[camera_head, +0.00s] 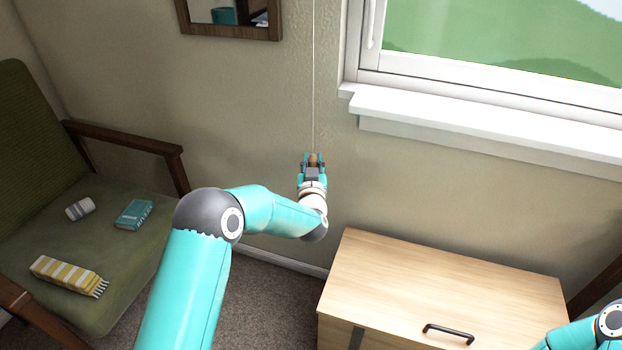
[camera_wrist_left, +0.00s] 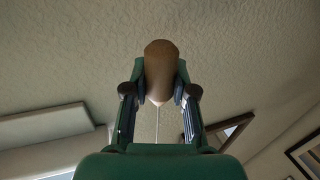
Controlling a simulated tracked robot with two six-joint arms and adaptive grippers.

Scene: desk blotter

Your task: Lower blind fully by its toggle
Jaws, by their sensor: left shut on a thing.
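The brown toggle (camera_head: 313,158) hangs at the lower end of a thin pale cord (camera_head: 314,80) beside the window. My left gripper (camera_head: 313,163) is shut on the toggle, in front of the wall and below the level of the sill. In the left wrist view the toggle (camera_wrist_left: 160,62) sits between the two fingers (camera_wrist_left: 160,97), with the cord running away from its narrow end. The blind itself does not show; only the lower part of the window (camera_head: 500,45) is in view. My right arm shows at the lower right, but its gripper is out of view.
A white window sill (camera_head: 480,125) juts out right of the cord. A wooden cabinet (camera_head: 440,285) with a dark handle stands below. A framed mirror (camera_head: 230,30) hangs left of the cord. A green armchair (camera_head: 130,220) at left holds a scarf, a book and a small cylinder.

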